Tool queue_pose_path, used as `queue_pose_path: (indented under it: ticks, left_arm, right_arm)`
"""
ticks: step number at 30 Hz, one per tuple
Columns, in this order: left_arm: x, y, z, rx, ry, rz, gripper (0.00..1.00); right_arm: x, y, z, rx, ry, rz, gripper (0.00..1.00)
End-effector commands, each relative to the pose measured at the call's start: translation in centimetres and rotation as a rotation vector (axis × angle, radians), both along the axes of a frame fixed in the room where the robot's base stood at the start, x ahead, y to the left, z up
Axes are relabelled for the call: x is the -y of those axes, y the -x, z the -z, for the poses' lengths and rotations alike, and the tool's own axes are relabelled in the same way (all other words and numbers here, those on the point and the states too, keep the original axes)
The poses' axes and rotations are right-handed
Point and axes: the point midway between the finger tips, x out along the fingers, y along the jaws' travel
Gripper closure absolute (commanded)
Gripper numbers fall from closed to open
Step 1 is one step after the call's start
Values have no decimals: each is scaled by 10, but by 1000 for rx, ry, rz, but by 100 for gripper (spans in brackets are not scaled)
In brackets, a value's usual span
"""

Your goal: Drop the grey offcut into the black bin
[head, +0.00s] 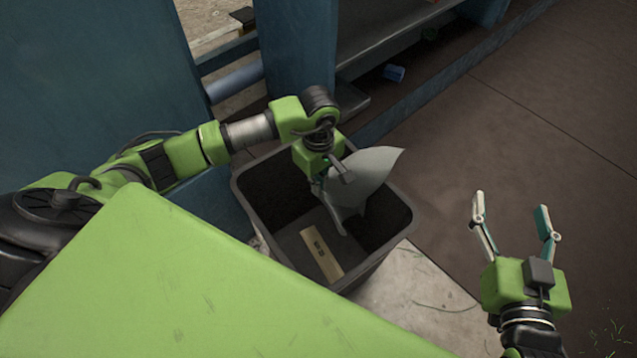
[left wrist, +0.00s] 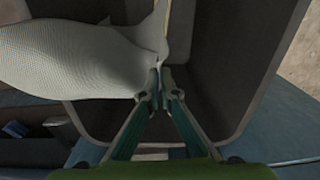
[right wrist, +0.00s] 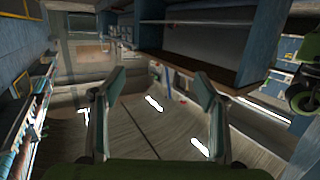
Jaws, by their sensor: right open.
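The grey offcut (head: 366,172) is a curved, flexible sheet hanging from my left gripper (head: 330,190), over the opening of the black bin (head: 392,240). In the left wrist view, the fingers (left wrist: 160,92) are closed together on the edge of the offcut (left wrist: 75,60), and the bin's wall (left wrist: 225,70) is around and below them. The lower part of the offcut reaches down inside the bin's rim; I cannot tell whether it touches the bin. My right gripper (head: 512,222) is open and empty, to the right of the bin. Its spread fingers show in the right wrist view (right wrist: 155,95).
A tan labelled piece (head: 321,253) lies on the bin's floor. A blue post (head: 298,55) and a shelf (head: 385,30) stand behind the bin. The brown floor (head: 540,110) at the right is clear.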

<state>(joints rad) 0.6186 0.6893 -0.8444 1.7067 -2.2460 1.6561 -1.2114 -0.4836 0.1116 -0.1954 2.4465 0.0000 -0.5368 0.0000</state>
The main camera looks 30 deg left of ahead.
Motion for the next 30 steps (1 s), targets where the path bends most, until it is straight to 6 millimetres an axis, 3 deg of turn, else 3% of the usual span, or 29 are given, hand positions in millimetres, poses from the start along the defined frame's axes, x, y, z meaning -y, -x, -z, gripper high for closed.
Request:
queue_pose_path:
  ticks: [12, 27, 29, 30]
  left_arm:
    - [0, 0, 17, 0, 0, 1, 100]
    - [0, 0, 19, 0, 0, 1, 100]
    - [0, 0, 19, 0, 0, 1, 82]
    - [0, 0, 19, 0, 0, 1, 78]
  right_arm:
    - [-9, -5, -54, 249, -64, -16, 33]
    - [-10, -4, -67, 303, -78, -19, 33]
    - [-10, -4, -67, 303, -78, -19, 33]
    - [-10, -4, -67, 303, -78, -19, 33]
